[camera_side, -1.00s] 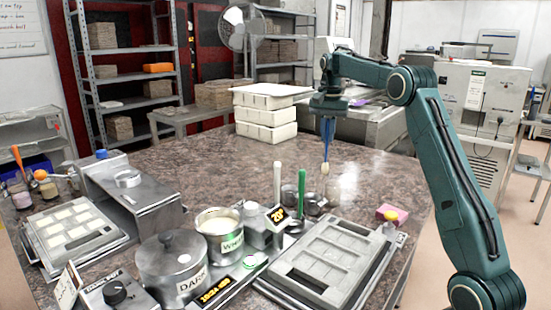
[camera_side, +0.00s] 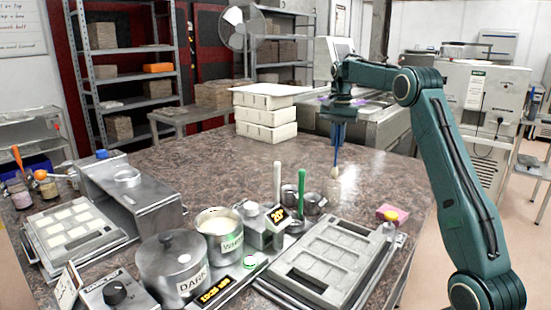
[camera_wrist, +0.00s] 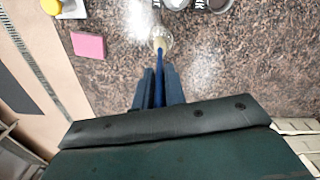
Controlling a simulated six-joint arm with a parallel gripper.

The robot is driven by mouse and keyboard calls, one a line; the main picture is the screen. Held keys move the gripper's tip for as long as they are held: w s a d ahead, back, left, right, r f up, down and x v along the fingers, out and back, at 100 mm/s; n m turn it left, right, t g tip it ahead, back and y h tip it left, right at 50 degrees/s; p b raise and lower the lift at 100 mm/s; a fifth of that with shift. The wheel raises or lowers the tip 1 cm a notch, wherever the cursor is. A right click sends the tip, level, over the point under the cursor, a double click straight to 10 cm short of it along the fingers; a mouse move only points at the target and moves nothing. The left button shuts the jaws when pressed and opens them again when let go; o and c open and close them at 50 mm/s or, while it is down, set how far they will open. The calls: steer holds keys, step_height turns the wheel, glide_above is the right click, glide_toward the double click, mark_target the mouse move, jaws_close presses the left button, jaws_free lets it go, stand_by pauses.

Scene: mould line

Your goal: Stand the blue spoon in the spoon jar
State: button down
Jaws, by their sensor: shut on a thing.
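My gripper (camera_side: 338,124) points down over the far right part of the table, shut on the blue spoon (camera_side: 337,152). The spoon hangs close to upright with its pale end down. In the wrist view the blue handle (camera_wrist: 160,88) runs from between the fingers (camera_wrist: 160,100) to a pale round end. A small see-through jar (camera_side: 333,188) stands on the table just below the spoon. The spoon's lower end overlaps the jar in both views, so I cannot tell whether it is inside the mouth or above it.
A white-handled tool (camera_side: 277,180) and a green-handled tool (camera_side: 301,188) stand upright left of the jar, near small metal cups (camera_side: 313,202). A pink sponge (camera_side: 392,214) lies to the right. A grey mould (camera_side: 338,255) lies in front.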

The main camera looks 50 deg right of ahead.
mark_target(335, 168)
steer(key=shift+f, duration=3.85)
steer(key=c, duration=1.4)
jaws_free()
steer(key=shift+o, duration=0.2)
steer(key=shift+r, duration=0.1)
step_height(335, 168, up, 12)
steer(key=shift+r, duration=0.75)
